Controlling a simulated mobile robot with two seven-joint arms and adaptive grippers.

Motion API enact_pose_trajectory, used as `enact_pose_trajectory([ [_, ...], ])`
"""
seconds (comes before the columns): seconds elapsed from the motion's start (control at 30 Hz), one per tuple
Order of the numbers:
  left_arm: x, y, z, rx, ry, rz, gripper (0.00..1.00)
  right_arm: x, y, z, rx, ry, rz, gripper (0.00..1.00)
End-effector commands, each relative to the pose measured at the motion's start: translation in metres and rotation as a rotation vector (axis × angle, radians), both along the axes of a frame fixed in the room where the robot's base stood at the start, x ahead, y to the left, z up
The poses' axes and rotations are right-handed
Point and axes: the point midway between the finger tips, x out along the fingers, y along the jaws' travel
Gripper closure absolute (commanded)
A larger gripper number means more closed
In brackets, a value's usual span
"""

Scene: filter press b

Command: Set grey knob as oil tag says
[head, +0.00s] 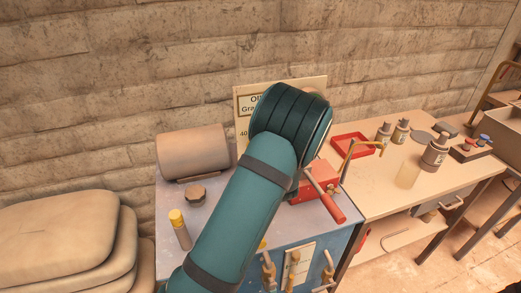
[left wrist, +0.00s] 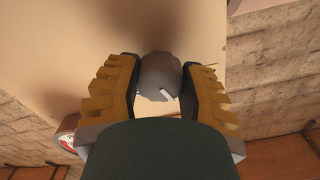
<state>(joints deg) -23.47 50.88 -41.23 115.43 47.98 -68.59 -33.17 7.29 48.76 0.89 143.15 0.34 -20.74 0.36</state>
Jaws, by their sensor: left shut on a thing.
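The grey knob (left wrist: 160,72) is round, with a small white mark on its near edge, and stands against a pale beige panel (left wrist: 80,30) in the left wrist view. My left gripper (left wrist: 160,80) is shut on it, one yellow toothed finger on each side. In the head view my teal left arm hides the knob and the gripper. The oil tag (head: 242,113) stands at the back of the bench against the wall. Only parts of its lettering show, such as "OI", "Gra" and "40"; the rest is behind my arm. My right gripper is in neither view.
A brown cylinder (head: 192,150), a dark faceted piece (head: 196,195) and a yellow-capped tube (head: 180,229) sit left of my arm. A red vise-like block (head: 315,184) is at its right. The right table holds a red tray (head: 352,147) and bottles (head: 434,152). Sacks (head: 60,225) fill the left.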

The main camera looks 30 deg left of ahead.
Motion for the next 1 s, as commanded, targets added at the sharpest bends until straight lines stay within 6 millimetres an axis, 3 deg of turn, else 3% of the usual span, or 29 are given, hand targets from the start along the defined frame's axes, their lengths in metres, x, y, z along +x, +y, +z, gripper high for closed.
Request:
enact_pose_trajectory([
  [0.5, 0.000, 0.001, -0.004, -0.303, -0.353, 0.001, 0.95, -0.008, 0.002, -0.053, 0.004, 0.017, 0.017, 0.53],
  [1.0, 0.000, 0.000, -0.002, -0.445, -0.518, 0.002, 0.95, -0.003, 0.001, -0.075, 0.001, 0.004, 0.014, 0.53],
])
